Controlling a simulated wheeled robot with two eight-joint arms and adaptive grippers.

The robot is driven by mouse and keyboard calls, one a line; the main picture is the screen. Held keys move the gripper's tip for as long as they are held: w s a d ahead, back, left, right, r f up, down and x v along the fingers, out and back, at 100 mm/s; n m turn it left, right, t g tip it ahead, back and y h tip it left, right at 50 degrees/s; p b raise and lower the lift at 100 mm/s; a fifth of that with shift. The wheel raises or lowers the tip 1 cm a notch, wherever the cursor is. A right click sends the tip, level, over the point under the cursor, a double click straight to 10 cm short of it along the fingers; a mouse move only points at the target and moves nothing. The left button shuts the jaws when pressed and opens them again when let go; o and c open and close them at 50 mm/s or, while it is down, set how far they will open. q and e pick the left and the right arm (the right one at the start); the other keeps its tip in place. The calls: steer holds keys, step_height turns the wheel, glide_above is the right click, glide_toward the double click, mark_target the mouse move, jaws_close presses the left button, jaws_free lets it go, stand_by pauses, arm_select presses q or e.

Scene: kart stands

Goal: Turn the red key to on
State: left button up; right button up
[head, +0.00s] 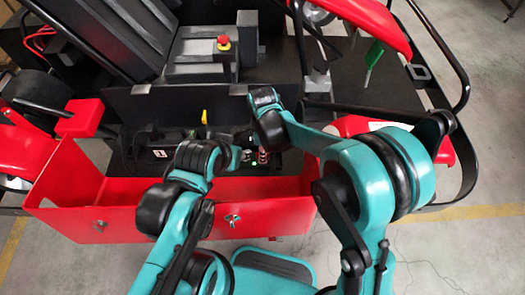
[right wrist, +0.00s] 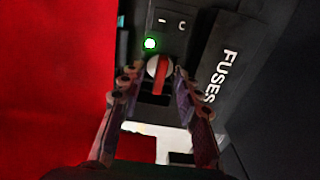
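The red key (right wrist: 159,73) is a red bar on a round pale knob, set in a dark panel in the right wrist view. The bar points roughly toward my wrist. My right gripper (right wrist: 158,85) is open, with one finger on each side of the key. Small gaps show between the fingers and the key. A green light (right wrist: 150,43) glows just beyond the key. In the head view the panel's small red and green parts show between my two arms. My left arm reaches in from the left; its fingers are hidden there.
A rocker switch (right wrist: 172,22) sits above the key, and a black cover marked FUSES (right wrist: 222,75) lies to its right. A red tray (head: 110,215) fronts the panel. A red emergency button (head: 224,43) stands farther back. A green tag (head: 374,55) hangs at right.

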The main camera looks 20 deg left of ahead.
steer(key=shift+r, duration=0.15)
step_height(320, 180, up, 12)
stand_by(0.5)
